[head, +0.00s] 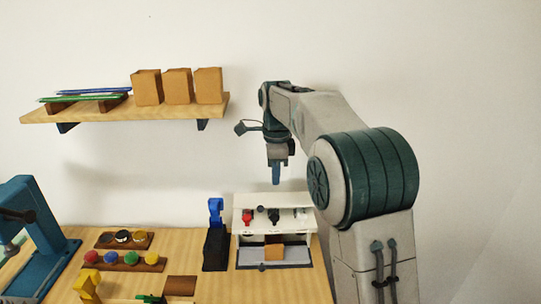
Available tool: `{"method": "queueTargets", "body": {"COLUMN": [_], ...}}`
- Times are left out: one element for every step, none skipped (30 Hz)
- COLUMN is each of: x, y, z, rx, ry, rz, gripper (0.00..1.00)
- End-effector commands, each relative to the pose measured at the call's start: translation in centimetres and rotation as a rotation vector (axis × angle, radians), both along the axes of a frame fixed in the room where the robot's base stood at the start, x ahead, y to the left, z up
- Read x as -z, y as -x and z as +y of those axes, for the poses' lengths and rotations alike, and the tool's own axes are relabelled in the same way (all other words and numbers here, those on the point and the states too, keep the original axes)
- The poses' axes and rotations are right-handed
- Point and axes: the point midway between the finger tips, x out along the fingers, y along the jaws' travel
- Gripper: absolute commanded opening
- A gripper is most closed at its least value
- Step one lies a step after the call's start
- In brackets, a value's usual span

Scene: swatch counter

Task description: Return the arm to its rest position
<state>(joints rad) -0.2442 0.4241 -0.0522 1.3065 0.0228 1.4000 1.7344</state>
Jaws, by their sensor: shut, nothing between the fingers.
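My gripper (277,174) points straight down in the head view, in the air above the white rack (300,201) at the back right of the counter. Its fingers are shut with nothing between them. It is clear of the rack and touches nothing. My arm reaches in from the right, its upper links raised and bent toward the wall.
A wooden shelf (130,109) with orange boxes and rods hangs left of my gripper. A blue tool in a black stand (215,248) is beside the rack. Colored knobs in wooden holders (124,263) and a teal press (40,245) are at left.

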Motion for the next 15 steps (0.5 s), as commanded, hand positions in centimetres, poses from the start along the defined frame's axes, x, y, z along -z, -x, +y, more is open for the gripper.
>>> {"method": "queueTargets", "body": {"x": [-0.5,-0.7,-1.1,-1.4,-1.7,-2.0,-2.2,-2.4,-2.6,-2.7,-2.7,-2.7,-2.7,-2.7,-2.5], "y": [0.7,1.1,1.9,2.7,3.4,4.6,5.5,6.4,7.7,8.6,9.6,10.8,11.8,12.8,14.1], "z": [-0.5,-0.8,-1.4,-1.8,-2.3,-3.0,-3.5,-4.0,-4.6,-5.0,-5.5,-6.0,-6.4,-6.8,-7.3], "rx": [-0.028,-0.055,-0.098,-0.136,-0.179,-0.24,-0.289,-0.336,-0.4,-0.449,-0.496,-0.561,-0.607,-0.656,-0.72], "ry": [-0.002,-0.004,-0.005,-0.006,-0.006,-0.006,-0.005,-0.003,0.001,0.005,0.01,0.017,0.022,0.029,0.04], "rz": [-0.008,-0.015,-0.025,-0.032,-0.043,-0.056,-0.068,-0.077,-0.092,-0.103,-0.114,-0.127,-0.136,-0.148,-0.16], "gripper": [0.0,0.0,0.0,0.0,0.0,0.0,0.0,0.0,0.0,0.0,0.0,0.0,0.0,0.0,0.0]}}
